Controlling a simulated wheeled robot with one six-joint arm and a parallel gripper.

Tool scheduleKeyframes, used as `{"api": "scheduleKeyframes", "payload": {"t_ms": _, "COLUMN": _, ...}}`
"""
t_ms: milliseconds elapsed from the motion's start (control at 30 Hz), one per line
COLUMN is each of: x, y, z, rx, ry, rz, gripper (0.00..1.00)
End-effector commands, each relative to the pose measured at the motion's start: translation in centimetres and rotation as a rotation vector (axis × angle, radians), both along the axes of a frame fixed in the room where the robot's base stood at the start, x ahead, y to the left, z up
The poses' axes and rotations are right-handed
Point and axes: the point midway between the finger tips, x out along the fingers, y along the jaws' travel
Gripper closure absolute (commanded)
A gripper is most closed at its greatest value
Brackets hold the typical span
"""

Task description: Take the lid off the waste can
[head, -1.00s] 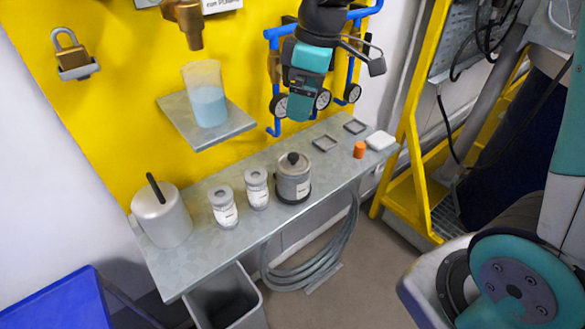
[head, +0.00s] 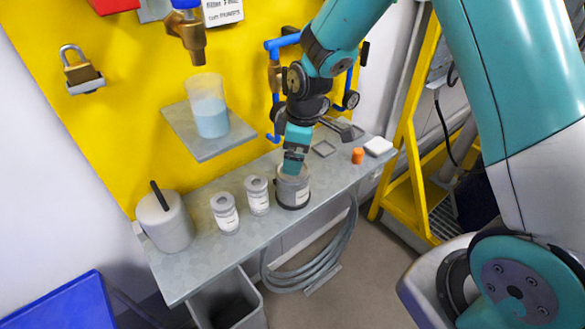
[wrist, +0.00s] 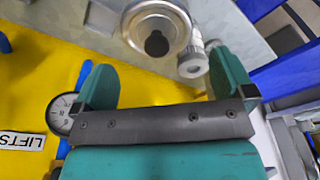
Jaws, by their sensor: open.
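The grey can (head: 291,196), with a pale label and dark base ring, stands upright on the metal shelf. In the wrist view its round lid (wrist: 180,28) shows from above, with a black knob (wrist: 157,43) at its middle. My gripper (head: 293,168) is right over the can in the head view and hides most of the lid and the knob. In the wrist view my gripper (wrist: 162,82) is open and empty. Its teal fingers are spread apart, and the knob appears beyond the gap between them. I cannot tell the exact remaining height.
Two small capped jars (head: 225,214) stand left of the can, with a larger canister (head: 165,222) at the shelf's left end. A bracket above holds a beaker (head: 209,110). An orange piece (head: 357,155) and white block (head: 379,146) lie to the right.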

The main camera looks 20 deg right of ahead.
Motion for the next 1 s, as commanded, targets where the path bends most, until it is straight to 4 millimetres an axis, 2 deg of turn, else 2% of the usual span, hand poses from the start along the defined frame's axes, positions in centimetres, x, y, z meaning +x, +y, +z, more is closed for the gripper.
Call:
{"api": "scheduleKeyframes", "payload": {"t_ms": 300, "x": 0.3, "y": 0.1, "z": -4.0, "rx": 0.000, "ry": 0.004, "rz": -0.001, "gripper": 0.00}}
{"api": "scheduleKeyframes", "payload": {"t_ms": 600, "x": 0.4, "y": 0.2, "z": -4.6, "rx": 0.001, "ry": 0.000, "rz": -0.001, "gripper": 0.00}}
{"api": "scheduleKeyframes", "payload": {"t_ms": 633, "x": 0.4, "y": 0.2, "z": -4.6, "rx": 0.000, "ry": 0.000, "rz": -0.001, "gripper": 0.05}}
{"api": "scheduleKeyframes", "payload": {"t_ms": 767, "x": 0.4, "y": 0.2, "z": -4.6, "rx": 0.001, "ry": 0.001, "rz": -0.001, "gripper": 0.34}}
{"api": "scheduleKeyframes", "payload": {"t_ms": 800, "x": 0.4, "y": 0.2, "z": -4.6, "rx": 0.001, "ry": 0.001, "rz": -0.001, "gripper": 0.37}}
{"api": "scheduleKeyframes", "payload": {"t_ms": 1000, "x": 0.4, "y": 0.2, "z": -4.5, "rx": 0.001, "ry": 0.001, "rz": -0.001, "gripper": 0.37}}
